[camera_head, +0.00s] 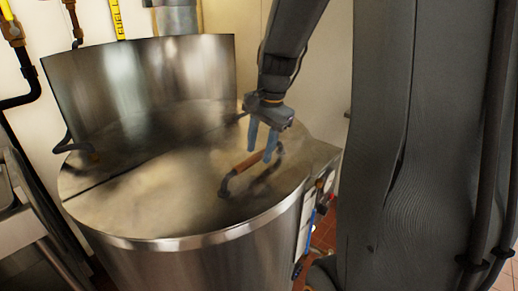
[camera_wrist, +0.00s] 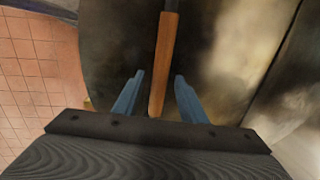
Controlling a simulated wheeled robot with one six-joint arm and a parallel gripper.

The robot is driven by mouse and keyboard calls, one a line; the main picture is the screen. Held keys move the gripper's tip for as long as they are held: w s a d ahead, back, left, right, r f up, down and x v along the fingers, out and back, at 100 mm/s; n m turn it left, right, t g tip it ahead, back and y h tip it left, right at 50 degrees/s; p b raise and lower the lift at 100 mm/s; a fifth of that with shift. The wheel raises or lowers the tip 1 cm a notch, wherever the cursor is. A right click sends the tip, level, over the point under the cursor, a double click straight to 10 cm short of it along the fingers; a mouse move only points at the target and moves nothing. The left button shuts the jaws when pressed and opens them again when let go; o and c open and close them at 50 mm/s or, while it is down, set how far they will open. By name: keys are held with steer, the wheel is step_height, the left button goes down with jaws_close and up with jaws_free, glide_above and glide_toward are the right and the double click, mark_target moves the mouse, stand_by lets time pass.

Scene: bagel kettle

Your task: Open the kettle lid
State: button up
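The steel kettle (camera_head: 190,262) is a large round drum. Its lid (camera_head: 165,205) lies flat and shut across the front part of the top, with a dark straight seam behind it. The lid's handle (camera_head: 241,167) is a brown-orange bar on dark brackets near the right front rim. My gripper (camera_head: 259,156) points down at the handle with its blue fingers apart. In the wrist view the handle (camera_wrist: 165,62) runs between the two open fingers of my gripper (camera_wrist: 159,77), with a visible gap on each side. Part of the handle is hidden behind a finger in the head view.
A tall curved steel guard (camera_head: 140,78) stands at the kettle's back. Pipes with valves (camera_head: 14,32) are on the wall at left. A control box (camera_head: 318,200) is on the kettle's right side. A metal rack (camera_head: 35,230) stands close at left. Tiled floor (camera_wrist: 35,75) is clear beside the kettle.

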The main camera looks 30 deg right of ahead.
steer(key=shift+a+f, duration=0.1)
steer(key=shift+f, duration=0.25)
jaws_close()
